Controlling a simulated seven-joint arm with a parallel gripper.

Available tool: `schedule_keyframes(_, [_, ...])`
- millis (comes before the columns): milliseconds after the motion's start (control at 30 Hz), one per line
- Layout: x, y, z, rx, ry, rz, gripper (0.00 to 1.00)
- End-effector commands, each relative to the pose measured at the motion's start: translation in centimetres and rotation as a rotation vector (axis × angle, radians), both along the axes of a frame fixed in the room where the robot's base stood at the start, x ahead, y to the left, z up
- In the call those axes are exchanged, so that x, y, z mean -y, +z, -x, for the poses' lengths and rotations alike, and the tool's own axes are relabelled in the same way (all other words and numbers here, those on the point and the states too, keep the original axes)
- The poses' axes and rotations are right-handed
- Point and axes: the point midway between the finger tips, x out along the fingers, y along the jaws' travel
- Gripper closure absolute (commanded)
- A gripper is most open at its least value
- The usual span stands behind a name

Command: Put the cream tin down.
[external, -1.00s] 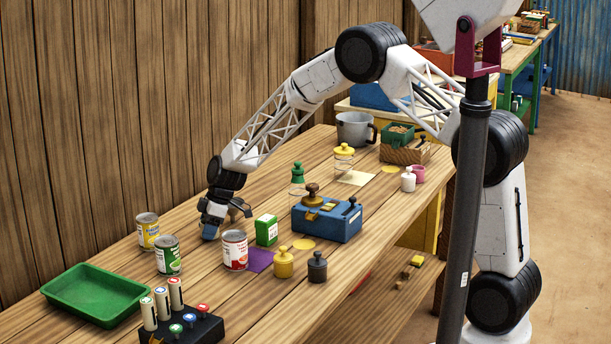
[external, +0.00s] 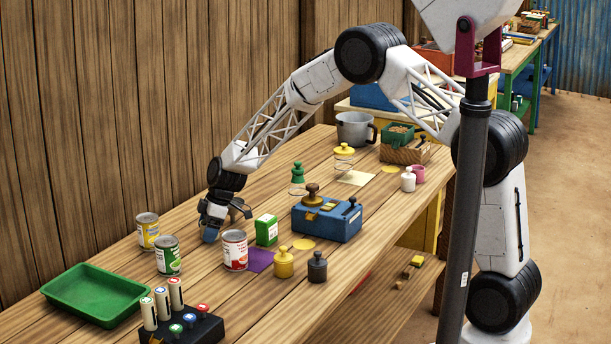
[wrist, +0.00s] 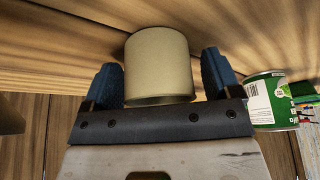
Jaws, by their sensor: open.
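The cream tin (wrist: 158,65) is a plain beige cylinder in the wrist view. It is between the two blue fingers of my gripper (wrist: 160,82), with a narrow gap showing on each side. My gripper is open around the tin and does not grip it. In the external view my gripper (external: 225,222) is low over the table (external: 330,150), behind the red-and-white tin. The cream tin is mostly hidden there by the hand, so its contact with the table cannot be seen clearly.
A red-and-white tin (external: 235,252), a green-labelled tin (external: 168,258) and a yellow-labelled tin (external: 148,232) stand near my gripper. A green box (external: 266,231) is to its right. A green tray (external: 72,276) lies at front left. The wooden wall (external: 100,120) runs behind.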

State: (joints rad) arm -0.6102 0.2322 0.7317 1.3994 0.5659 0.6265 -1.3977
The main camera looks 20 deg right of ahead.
Motion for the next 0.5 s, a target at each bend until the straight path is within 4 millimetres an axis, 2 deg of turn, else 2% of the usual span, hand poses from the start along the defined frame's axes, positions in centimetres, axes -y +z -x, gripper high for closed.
schedule_keyframes(267, [0.6,1.6,0.0,0.0,0.0,-0.001,0.17])
schedule_keyframes(500, [1.9,4.8,-0.1,0.001,-0.002,-0.001,0.17])
